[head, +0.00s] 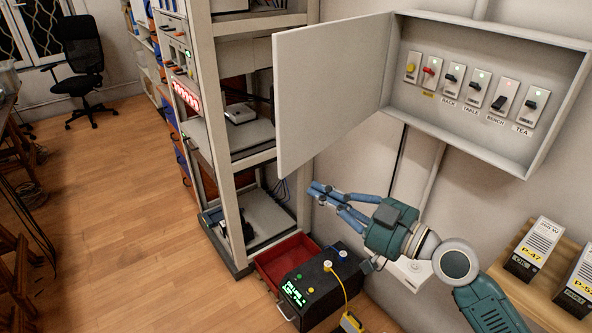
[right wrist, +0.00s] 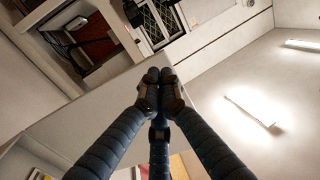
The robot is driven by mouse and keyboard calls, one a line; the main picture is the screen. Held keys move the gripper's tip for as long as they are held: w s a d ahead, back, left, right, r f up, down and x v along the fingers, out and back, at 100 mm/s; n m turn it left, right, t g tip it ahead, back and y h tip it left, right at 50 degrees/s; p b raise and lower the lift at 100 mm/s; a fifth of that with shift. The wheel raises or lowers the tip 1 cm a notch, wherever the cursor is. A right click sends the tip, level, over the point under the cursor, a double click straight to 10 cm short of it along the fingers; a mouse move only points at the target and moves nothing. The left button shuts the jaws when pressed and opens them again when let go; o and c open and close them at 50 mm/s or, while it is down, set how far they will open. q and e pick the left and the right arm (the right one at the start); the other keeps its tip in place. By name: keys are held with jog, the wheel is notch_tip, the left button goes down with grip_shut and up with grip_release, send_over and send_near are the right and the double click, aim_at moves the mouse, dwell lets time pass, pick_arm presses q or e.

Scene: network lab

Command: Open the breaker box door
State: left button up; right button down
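The breaker box (head: 484,131) is mounted on the wall at the upper right of the head view. Its pale door (head: 331,86) stands wide open, swung out to the left. A row of switches shows inside the box. My right gripper (head: 319,190) is just below the door's lower edge in the head view, fingers pointing left. In the right wrist view its fingertips (right wrist: 160,77) are together with nothing seen between them. A grey panel, probably the door, lies behind them; I cannot tell whether they touch it. My left gripper is not in view.
A tall rack (head: 238,135) stands left of the door. Below are a red tray (head: 283,259) and a black device (head: 322,284) with a yellow cable. A wooden shelf (head: 530,292) with labelled boxes is at the lower right. The floor on the left is mostly clear.

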aim_at(285, 175)
jog(key=p+x, duration=0.2)
jog(key=x, duration=0.3)
jog(key=shift+w+a+r, duration=0.15)
jog(key=shift+w+a, duration=0.05)
jog(key=shift+a, duration=0.15)
jog(key=shift+w+a, duration=0.3)
jog(key=shift+a, duration=0.05)
jog(key=shift+p, duration=0.35)
